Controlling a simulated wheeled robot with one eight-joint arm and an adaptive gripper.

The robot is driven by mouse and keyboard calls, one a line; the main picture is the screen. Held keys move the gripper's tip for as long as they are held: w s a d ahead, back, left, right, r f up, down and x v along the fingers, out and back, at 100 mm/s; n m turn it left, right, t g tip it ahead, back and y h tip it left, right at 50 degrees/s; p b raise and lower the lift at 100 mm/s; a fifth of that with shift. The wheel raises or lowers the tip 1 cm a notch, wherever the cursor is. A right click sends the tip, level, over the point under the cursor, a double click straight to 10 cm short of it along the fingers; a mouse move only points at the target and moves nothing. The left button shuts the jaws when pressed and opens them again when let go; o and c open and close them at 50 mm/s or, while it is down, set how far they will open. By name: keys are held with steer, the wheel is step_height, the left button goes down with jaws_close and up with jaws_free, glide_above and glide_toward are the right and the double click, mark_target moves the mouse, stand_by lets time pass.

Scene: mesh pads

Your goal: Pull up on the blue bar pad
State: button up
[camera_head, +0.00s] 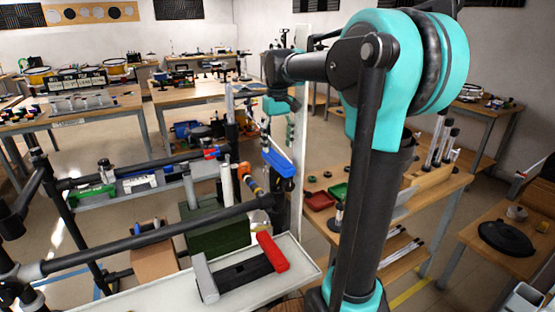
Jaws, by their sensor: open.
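A blue bar-shaped pad (280,163) sits at mid-picture in front of a white upright panel, slightly tilted. My gripper (277,138) hangs from the end of my teal and black arm, with its fingers pointing down just above the blue pad. The fingers are open and look empty. They are small and dark in this view, and I cannot tell whether they touch the pad. How the blue pad is mounted is partly hidden.
A white tray (160,297) in front carries a red bar pad (272,252) and a grey bar pad (205,278). Black rack tubes (150,238) cross at left.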

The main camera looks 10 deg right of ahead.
mark_target(278, 158)
steer(key=shift+f, duration=3.1)
steer(key=shift+c, duration=0.5)
jaws_close()
